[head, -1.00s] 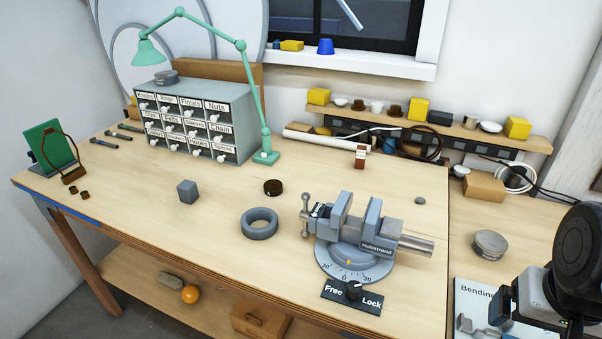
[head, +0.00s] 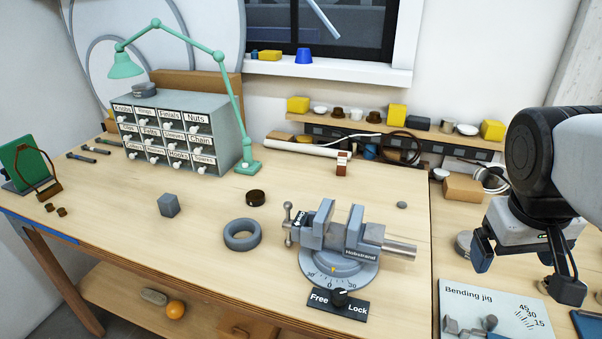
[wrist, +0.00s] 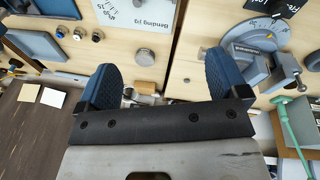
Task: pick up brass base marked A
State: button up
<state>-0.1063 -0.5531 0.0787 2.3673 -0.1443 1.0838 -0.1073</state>
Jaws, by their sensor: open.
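No piece with a readable A shows in either view, so I cannot tell which one is the brass base. In the head view, a dark round piece (head: 256,198) lies on the bench behind the grey ring, with no letter visible. My gripper (head: 527,272) hangs over the bench's right part, above and behind the bending jig board. Its blue fingers are apart and empty; they also show in the wrist view (wrist: 163,76).
A vise (head: 342,245) stands mid-bench with a Free/Lock switch before it. A grey ring (head: 242,235) and grey cube (head: 168,205) lie to its left. The bending jig board (head: 485,305) is at front right. A drawer cabinet (head: 180,130) and lamp stand behind.

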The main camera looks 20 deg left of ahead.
jog(key=w+a+r+n+t+h, duration=0.1)
jog(key=w+a+r+n+h, duration=0.25)
jog(key=w+a+n, duration=1.05)
jog(key=w+a+n+t+h, duration=0.2)
jog(key=w+a, duration=0.8)
jog(key=a, duration=0.5)
jog(key=a+f+n+t, duration=0.3)
jog(key=a+n, duration=0.2)
jog(key=a, duration=1.1)
jog(key=a+f+n+t, duration=0.3)
jog(key=a+n, duration=0.2)
jog(key=a, duration=1.2)
send_near(254, 195)
jog(key=shift+w+f+h, duration=0.45)
jog(key=shift+w+f, duration=0.15)
jog(key=shift+w, duration=0.05)
jog(key=shift+x, duration=1.35)
